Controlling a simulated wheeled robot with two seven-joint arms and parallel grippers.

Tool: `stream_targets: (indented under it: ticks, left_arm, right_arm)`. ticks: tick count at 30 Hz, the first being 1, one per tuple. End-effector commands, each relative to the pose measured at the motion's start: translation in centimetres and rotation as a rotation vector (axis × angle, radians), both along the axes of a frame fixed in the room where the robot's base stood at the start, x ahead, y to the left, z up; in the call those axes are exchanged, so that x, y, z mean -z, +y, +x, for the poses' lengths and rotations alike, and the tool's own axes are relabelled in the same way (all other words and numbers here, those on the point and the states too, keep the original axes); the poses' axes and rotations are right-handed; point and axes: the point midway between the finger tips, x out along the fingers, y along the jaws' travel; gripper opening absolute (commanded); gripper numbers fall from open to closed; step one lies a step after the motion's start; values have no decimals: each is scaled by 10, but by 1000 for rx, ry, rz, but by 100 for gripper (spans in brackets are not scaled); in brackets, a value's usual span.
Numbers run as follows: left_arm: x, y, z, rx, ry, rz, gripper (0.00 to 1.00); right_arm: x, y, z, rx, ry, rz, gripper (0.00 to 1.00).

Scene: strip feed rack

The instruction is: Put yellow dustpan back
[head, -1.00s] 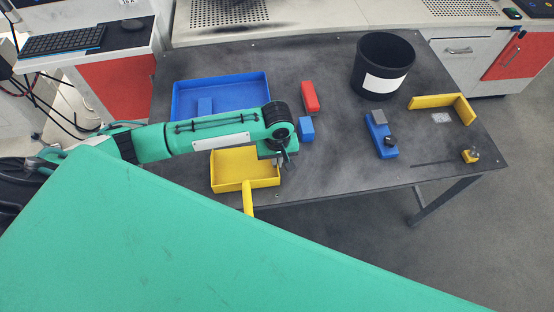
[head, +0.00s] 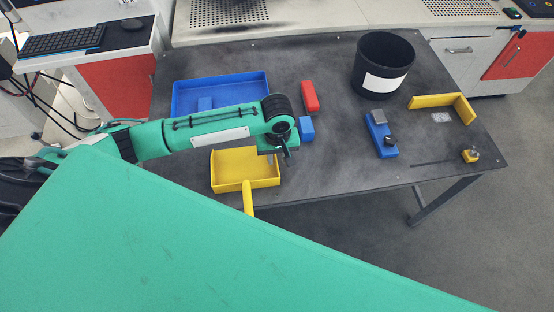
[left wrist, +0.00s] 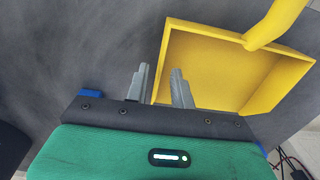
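The yellow dustpan (head: 262,171) lies on the dark table near its front edge, with its handle (head: 248,198) pointing toward me past the edge. My left gripper (head: 288,157) is just right of the dustpan's far right corner, pointing down. In the left wrist view the dustpan (left wrist: 215,72) is at upper right, its handle running off the top. My right gripper is not in view.
A blue tray (head: 251,80) lies behind my arm. A red block (head: 310,96) and a blue block (head: 306,128) are near the gripper. A black bin (head: 382,63), a blue tool (head: 381,137) and a yellow angled piece (head: 438,101) are to the right. The table's front middle is clear.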

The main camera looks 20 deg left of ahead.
Motion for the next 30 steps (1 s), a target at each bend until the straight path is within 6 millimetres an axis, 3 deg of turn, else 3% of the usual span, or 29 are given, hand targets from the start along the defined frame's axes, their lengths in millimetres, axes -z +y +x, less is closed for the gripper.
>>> stream_targets:
  ticks: [6, 12, 18, 30]
  left_arm:
    - [-49, 0, 1, 1, -4, -2, 24]
    - [-83, -1, 1, 0, -2, -3, 24]
    - [-97, 0, 1, -1, -1, -1, 24]
    - [-97, 0, 1, -1, -1, -1, 24]
  right_arm:
    - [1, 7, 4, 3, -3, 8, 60]
    - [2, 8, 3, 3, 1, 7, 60]
    - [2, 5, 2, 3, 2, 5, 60]
    - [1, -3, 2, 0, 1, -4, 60]
